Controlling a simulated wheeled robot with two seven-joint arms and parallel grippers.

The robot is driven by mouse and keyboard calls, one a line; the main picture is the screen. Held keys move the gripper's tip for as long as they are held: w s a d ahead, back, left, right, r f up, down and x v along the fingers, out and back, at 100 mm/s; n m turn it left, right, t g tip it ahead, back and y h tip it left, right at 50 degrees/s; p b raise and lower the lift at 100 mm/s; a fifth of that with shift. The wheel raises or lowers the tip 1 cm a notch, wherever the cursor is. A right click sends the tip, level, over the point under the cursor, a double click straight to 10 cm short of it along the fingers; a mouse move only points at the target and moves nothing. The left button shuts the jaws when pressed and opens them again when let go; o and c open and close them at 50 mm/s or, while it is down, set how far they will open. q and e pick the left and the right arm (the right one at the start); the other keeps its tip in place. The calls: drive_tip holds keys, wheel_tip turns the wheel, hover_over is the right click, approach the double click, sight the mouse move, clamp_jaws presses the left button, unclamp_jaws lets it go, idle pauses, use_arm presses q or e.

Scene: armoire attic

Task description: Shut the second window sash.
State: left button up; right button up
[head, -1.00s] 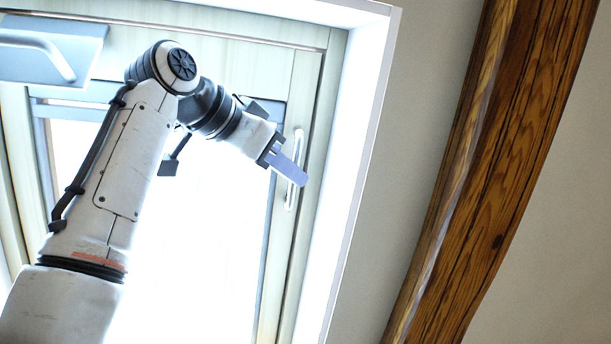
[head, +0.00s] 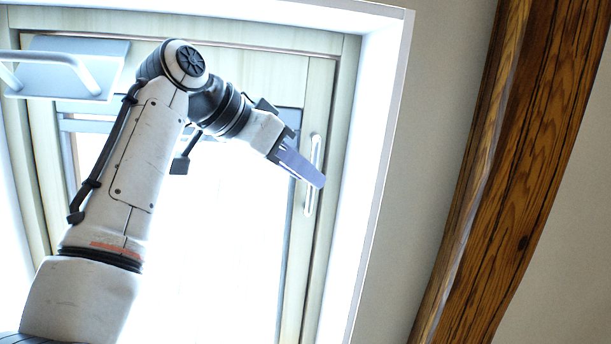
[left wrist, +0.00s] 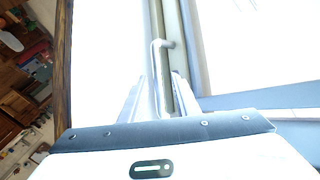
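The window sash (head: 318,100) is a pale wooden frame around a bright, washed-out pane. It fills the left half of the head view. A slim upright handle (head: 313,175) is on its right stile. My left gripper (head: 302,168) is at this handle, its fingers overlapping it in the head view. In the left wrist view the handle (left wrist: 157,65) runs up from between the two parted fingers of my left gripper (left wrist: 158,95). Whether the fingers touch it I cannot tell. My right gripper is in neither view.
A grey plate with a bar handle (head: 68,68) is at the window's upper left. A bright white reveal (head: 365,170) and plain wall edge the window on the right. A curved brown wooden beam (head: 500,180) stands farther right. The wrist view's left edge shows a cluttered room below.

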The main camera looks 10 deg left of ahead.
use_arm(q)
drive_tip(key=b+v, duration=0.2)
drive_tip(key=v, duration=0.7)
drive_tip(key=shift+r, duration=0.1)
